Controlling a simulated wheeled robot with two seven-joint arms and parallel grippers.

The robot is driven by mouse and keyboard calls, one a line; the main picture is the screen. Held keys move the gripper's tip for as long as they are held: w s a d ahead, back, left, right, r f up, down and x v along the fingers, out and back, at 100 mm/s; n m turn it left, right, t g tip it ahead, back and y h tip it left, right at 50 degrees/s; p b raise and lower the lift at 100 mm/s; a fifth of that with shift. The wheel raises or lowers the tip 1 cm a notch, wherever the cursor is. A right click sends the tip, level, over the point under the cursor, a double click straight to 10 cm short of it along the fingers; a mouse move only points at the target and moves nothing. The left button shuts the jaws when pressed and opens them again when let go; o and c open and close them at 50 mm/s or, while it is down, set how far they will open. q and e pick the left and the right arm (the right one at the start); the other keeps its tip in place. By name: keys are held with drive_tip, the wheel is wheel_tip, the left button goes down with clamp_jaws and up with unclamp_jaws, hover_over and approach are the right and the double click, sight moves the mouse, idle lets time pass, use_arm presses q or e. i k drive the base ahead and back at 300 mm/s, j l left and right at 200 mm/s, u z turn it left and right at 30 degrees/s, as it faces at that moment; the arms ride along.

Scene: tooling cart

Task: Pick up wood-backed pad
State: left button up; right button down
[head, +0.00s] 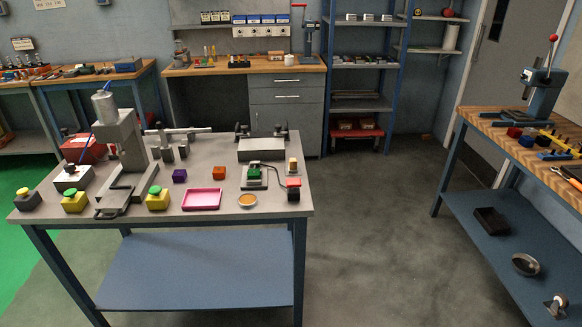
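I cannot tell with certainty which thing is the wood-backed pad. A small tan, wood-coloured block (292,166) stands at the right edge of the grey cart top (215,208), behind a red-topped black piece (293,188). A dark flat block (491,221) lies on the blue lower shelf of the right bench; its material is too dark to make out. Neither of my grippers shows in the head view.
The cart top holds a grey press (121,150), yellow button boxes (75,201), a pink tray (201,199), a purple cube (180,175), an orange cube (219,173) and a round dish (247,201). Open floor (380,230) lies between cart and right bench (490,122).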

sight(293, 162)
drive_tip(key=i+l+u, duration=0.8)
drive_tip(key=l+u, duration=0.25)
